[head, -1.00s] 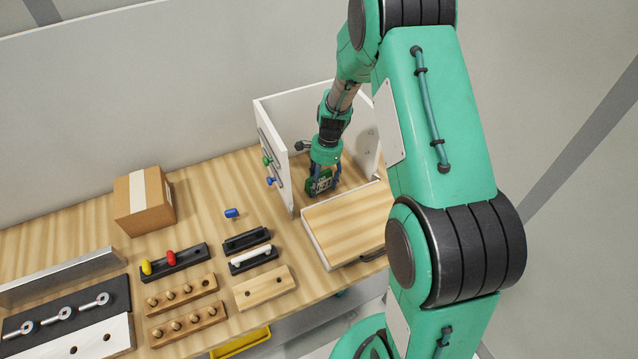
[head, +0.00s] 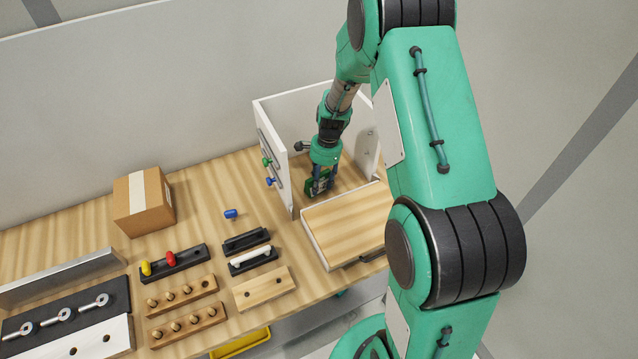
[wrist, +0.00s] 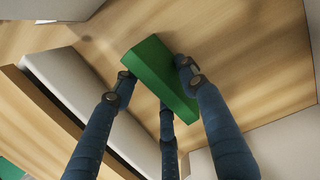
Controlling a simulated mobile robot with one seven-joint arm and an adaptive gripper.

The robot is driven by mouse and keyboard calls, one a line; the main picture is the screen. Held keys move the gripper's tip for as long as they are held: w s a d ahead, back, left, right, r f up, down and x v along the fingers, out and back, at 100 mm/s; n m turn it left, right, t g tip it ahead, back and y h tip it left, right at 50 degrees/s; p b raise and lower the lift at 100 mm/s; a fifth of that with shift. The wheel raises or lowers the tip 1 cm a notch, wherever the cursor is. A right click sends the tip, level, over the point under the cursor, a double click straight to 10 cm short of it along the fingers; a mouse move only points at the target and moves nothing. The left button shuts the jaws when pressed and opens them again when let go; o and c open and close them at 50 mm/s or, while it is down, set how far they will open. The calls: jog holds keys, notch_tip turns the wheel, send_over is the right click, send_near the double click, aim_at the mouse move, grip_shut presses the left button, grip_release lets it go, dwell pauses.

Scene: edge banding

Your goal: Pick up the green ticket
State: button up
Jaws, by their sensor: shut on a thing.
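The green ticket shows in the wrist view as a green block (wrist: 158,72) between the fingers of my gripper (wrist: 155,80). The blue fingers are closed against its sides. In the head view my gripper (head: 319,186) points down inside the white-walled box, just behind the wooden panel. I cannot tell whether the ticket touches the wooden floor.
White walls (head: 273,150) stand to the left and behind my gripper, with green and blue knobs on the left one. A raised wooden panel (head: 345,222) lies in front. A cardboard box (head: 143,203) and several peg racks (head: 185,290) stand further left.

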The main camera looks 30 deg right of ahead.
aim_at(320, 178)
jog(key=shift+r+p, duration=0.45)
jog(key=shift+r, duration=4.55)
